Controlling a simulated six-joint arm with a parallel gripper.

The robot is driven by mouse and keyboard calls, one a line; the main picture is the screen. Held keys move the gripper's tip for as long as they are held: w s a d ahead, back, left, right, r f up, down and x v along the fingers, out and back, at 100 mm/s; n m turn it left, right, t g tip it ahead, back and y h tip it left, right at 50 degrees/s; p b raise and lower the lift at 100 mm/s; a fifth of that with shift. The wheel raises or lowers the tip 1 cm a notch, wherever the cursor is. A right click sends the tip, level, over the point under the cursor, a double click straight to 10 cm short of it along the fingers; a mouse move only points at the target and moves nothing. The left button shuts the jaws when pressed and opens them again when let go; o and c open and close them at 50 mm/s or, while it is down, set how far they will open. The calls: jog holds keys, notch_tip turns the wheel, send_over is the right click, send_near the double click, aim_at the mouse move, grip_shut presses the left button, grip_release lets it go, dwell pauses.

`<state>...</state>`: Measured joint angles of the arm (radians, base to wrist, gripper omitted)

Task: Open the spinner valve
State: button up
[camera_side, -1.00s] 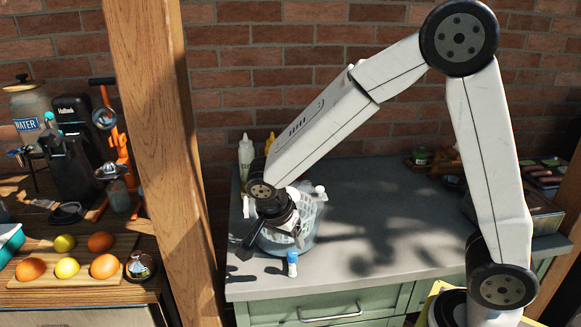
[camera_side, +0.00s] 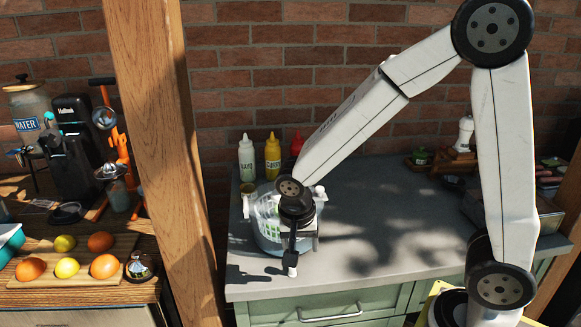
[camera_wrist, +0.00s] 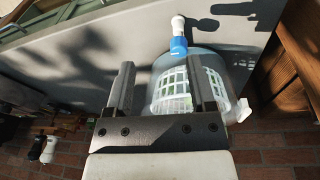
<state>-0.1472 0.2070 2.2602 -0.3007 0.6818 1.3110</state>
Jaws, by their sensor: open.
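The spinner, a clear bowl (camera_side: 266,232) with a white-green basket inside, stands near the counter's front left. In the wrist view the bowl (camera_wrist: 238,70) shows beyond my fingers, with a white knob (camera_wrist: 243,110) at its right. A blue and white upright piece (camera_wrist: 179,45), which looks like the valve, is at the bowl's front edge; whether it is joined to the bowl is unclear. In the side view only its white lower end (camera_side: 290,270) shows below my finger. My gripper (camera_side: 303,243) is open and empty, over the bowl's front right side. The wrist view shows my gripper's (camera_wrist: 162,82) fingers apart.
Mayo (camera_side: 246,158), mustard (camera_side: 272,157) and ketchup (camera_side: 296,144) bottles stand behind the spinner. A wooden post (camera_side: 165,150) rises left of the counter.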

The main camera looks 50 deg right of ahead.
jog(key=shift+s+d+n+t+y, duration=1)
jog(key=shift+s+n, duration=1.6)
jog(key=shift+n, duration=2.7)
jog(key=shift+w+d+r+m+g, duration=0.4)
jog(key=shift+w+d+r, duration=1.2)
jog(key=shift+w+r, duration=1.15)
jog(key=shift+w+d+r+m+g, duration=0.35)
jog(key=shift+w+d+r, duration=1.55)
jog(key=shift+w, duration=1.45)
jog(key=shift+w+d+r+m+g, duration=0.35)
jog(key=shift+w+d+r, duration=1)
jog(key=shift+w+r, duration=1.55)
jog(key=shift+w+f, duration=0.15)
jog(key=shift+f, duration=0.05)
jog(key=shift+a+f, duration=0.1)
jog(key=s+a+f+n+t, duration=0.1)
jog(key=s+a+f, duration=0.4)
jog(key=s+f, duration=0.2)
jog(key=s+a+f+n+t, duration=0.1)
jog(key=s+a+f, duration=0.4)
jog(key=s+f, duration=0.3)
jog(key=s, duration=0.3)
jog(key=shift+s, duration=0.2)
